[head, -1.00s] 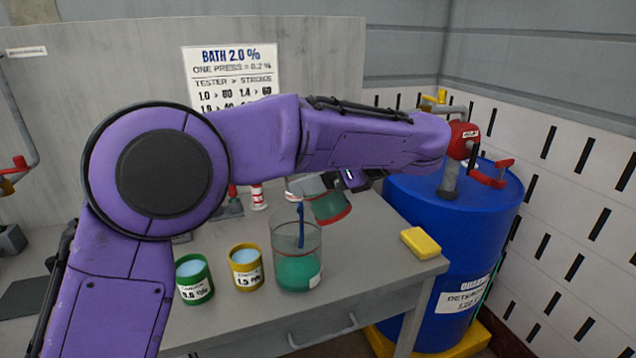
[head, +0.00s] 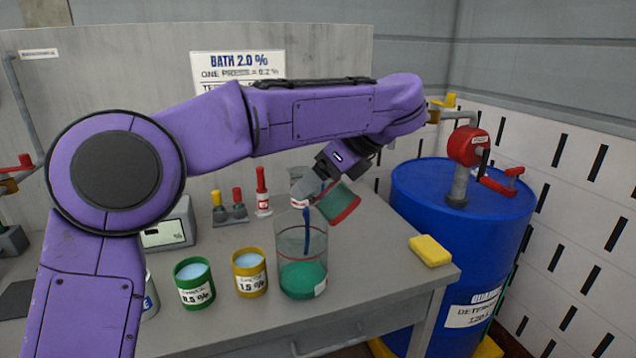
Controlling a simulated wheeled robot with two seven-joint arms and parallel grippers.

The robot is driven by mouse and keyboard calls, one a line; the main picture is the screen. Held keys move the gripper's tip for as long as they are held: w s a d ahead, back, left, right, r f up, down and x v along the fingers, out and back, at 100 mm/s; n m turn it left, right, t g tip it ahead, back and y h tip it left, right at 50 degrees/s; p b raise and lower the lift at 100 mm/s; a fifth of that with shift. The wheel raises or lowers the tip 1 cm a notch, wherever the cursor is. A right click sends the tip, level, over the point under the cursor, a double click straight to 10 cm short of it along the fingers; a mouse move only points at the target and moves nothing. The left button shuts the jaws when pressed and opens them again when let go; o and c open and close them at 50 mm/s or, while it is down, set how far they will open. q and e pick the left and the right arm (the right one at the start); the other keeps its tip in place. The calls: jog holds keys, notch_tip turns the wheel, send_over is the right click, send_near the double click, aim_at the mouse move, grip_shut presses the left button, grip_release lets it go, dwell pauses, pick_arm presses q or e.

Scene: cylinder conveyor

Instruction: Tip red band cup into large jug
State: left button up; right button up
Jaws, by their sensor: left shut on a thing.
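The cup's contents are hidden. My right gripper is not in view.
A green cup (head: 196,296) and a yellow cup (head: 250,286) with pale blue liquid stand left of the jug. A yellow sponge (head: 430,250) lies to the right. Small bottles (head: 263,203) and a tester (head: 166,233) stand behind. A blue drum (head: 415,205) stands beside the bench.

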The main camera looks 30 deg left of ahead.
pick_arm(q)
jog(key=shift+a+f+h+b, duration=0.4)
jog(key=shift+f+h+b, duration=0.4)
jog(key=shift+h+b, duration=0.4)
jog(key=shift+a+f+h+b, duration=0.35)
jog(key=shift+f+h+b, duration=0.4)
jog(key=shift+h+b, duration=0.4)
jog(key=h, duration=0.1)
jog(key=a+h+b, duration=0.1)
jog(key=h, duration=0.1)
jog(key=shift+s+a+r+t, duration=0.1)
jog(key=shift+a+r+t, duration=0.1)
jog(key=shift+a+t, duration=0.1)
jog(key=shift+d, duration=0.1)
